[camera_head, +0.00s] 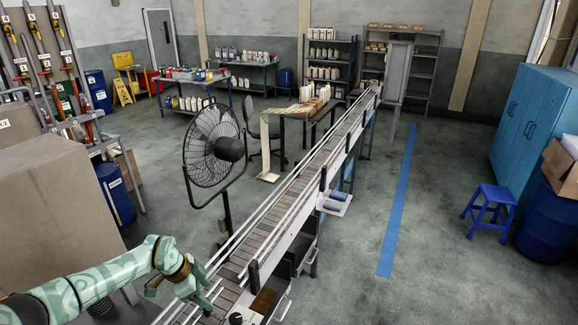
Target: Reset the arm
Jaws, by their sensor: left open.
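My left arm, patterned green and white, comes in from the lower left. Its gripper (207,296) points down and to the right over the near end of the conveyor (272,232). The fingers look apart, and I see nothing held between them. I cannot tell whether the fingertips touch the conveyor. My right arm and right gripper do not show in this view.
A black pedestal fan (208,147) stands left of the conveyor. A large beige box (60,205) is at the left. Blue cabinets (532,120), a blue stool (489,209) and a blue drum (546,225) stand at the right. The floor right of the conveyor is open.

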